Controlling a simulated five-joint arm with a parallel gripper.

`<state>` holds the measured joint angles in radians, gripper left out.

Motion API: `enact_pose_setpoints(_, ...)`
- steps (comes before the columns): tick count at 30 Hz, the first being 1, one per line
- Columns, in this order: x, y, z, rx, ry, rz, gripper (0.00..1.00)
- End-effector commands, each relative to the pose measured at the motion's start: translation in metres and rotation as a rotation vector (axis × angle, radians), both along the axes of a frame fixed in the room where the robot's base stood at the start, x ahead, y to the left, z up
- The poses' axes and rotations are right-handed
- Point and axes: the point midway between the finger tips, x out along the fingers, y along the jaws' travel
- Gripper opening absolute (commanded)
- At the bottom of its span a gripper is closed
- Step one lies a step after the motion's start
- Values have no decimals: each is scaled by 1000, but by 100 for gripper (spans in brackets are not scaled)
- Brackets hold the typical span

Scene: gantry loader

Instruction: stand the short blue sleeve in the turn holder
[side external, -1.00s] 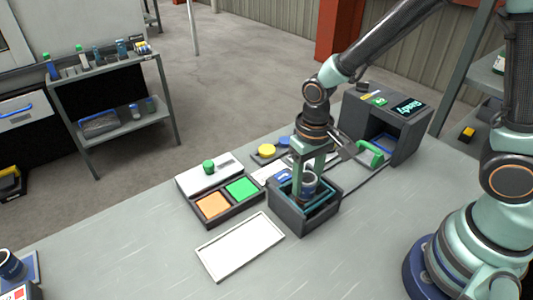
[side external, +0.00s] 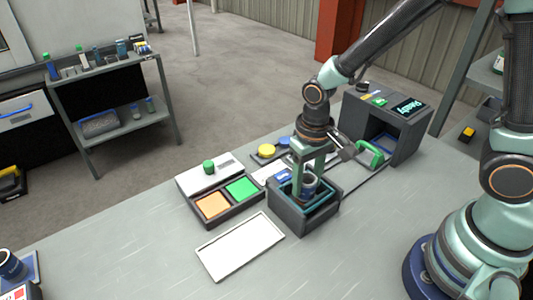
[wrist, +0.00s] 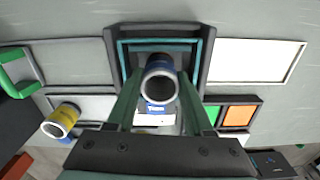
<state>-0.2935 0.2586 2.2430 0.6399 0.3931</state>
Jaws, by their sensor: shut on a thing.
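The short blue sleeve (side external: 309,186) has a pale rim and a dark open bore. It is upright, with its lower part inside the dark box with teal inner walls (side external: 302,222), which looks like the turn holder. My gripper (side external: 303,195) is shut on the sleeve from above. In the wrist view the sleeve (wrist: 160,85) sits between my two green fingers, and the box's rim (wrist: 209,50) surrounds it. A blue-and-white label (wrist: 155,109) lies just below the sleeve there. I cannot tell whether the sleeve's base touches the holder floor.
A white tray (side external: 240,247) and a block with orange (side external: 212,204) and green (side external: 242,187) squares lie left of the box. A machine with a green handle (side external: 371,154) stands behind right. A yellow cylinder (wrist: 62,119) shows in the wrist view.

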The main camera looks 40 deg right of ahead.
Motion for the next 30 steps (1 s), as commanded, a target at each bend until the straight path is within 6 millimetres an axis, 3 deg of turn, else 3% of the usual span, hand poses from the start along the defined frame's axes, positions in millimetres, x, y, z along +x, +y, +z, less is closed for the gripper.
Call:
enact_pose_setpoints(7, 0, 0, -1, 0, -1, 0, 0)
enact_pose_setpoints(8, 0, 0, -1, 0, -1, 0, 63)
enact_pose_setpoints(9, 0, 0, -1, 0, -1, 0, 79)
enact_pose_setpoints(10, 0, 0, -1, 0, -1, 0, 87)
enact_pose_setpoints(16, 0, 0, -1, 0, 0, 1, 88)
enact_pose_setpoints(17, 0, 0, -1, 0, 0, 1, 99)
enact_pose_setpoints(18, 0, 0, -1, 0, 0, 1, 100)
enact_pose_setpoints(30, 1, 0, 16, 1, -3, 0, 100)
